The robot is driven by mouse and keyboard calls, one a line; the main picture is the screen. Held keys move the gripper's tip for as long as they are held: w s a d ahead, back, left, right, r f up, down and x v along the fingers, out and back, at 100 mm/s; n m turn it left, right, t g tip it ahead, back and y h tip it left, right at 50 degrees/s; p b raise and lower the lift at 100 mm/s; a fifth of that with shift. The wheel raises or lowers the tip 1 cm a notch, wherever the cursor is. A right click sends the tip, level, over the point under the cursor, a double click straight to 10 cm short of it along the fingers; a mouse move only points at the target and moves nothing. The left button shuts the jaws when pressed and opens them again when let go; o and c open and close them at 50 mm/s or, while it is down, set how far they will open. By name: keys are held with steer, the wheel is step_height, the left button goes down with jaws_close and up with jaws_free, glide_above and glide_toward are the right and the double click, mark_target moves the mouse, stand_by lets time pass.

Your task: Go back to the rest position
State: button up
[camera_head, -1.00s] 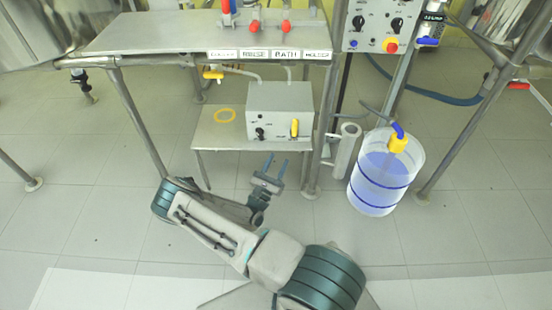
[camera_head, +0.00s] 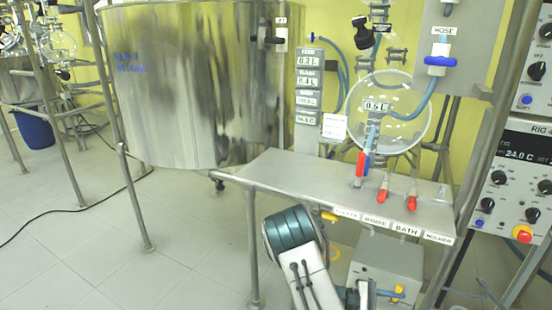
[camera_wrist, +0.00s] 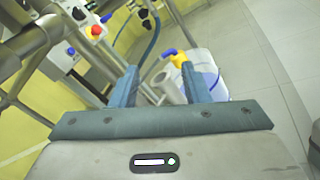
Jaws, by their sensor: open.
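My gripper (camera_wrist: 159,68) shows in the wrist view with its two blue fingers apart and nothing held between them. It points past the fingers at a grey cylinder (camera_wrist: 167,88) and a clear container (camera_wrist: 208,78) with a yellow and blue fitting, both some way beyond the fingertips. In the head view my arm reaches up from the bottom edge, bent, in front of the metal bench. My gripper cannot be made out clearly there.
The metal bench (camera_head: 285,172) carries red-handled valves (camera_head: 383,193). A grey control box (camera_head: 385,262) sits below it. A large steel vessel (camera_head: 195,85) and a round glass flask (camera_head: 388,110) stand behind. A control panel (camera_head: 516,185) is at right. Open floor (camera_head: 75,230) lies at left.

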steer(key=s+a+r+m+t+y+p, duration=0.2)
steer(key=s+a+r+y+p, duration=0.3)
steer(key=r, duration=0.9)
steer(key=s+a+r+m+t+y+p, duration=0.2)
steer(key=s+a+r+m+y+p, duration=0.3)
steer(key=r, duration=0.9)
steer(key=s+a+r+m+t+y+p, duration=0.1)
steer(key=s+a+r+m+y+p, duration=0.2)
steer(key=s+a+r+y+p, duration=0.3)
step_height(320, 180, up, 9)
steer(key=a+y+p, duration=0.1)
steer(key=p, duration=0.3)
steer(key=shift+s+a+t+y, duration=0.15)
steer(key=shift+s+t+y, duration=0.15)
steer(key=shift+t, duration=0.1)
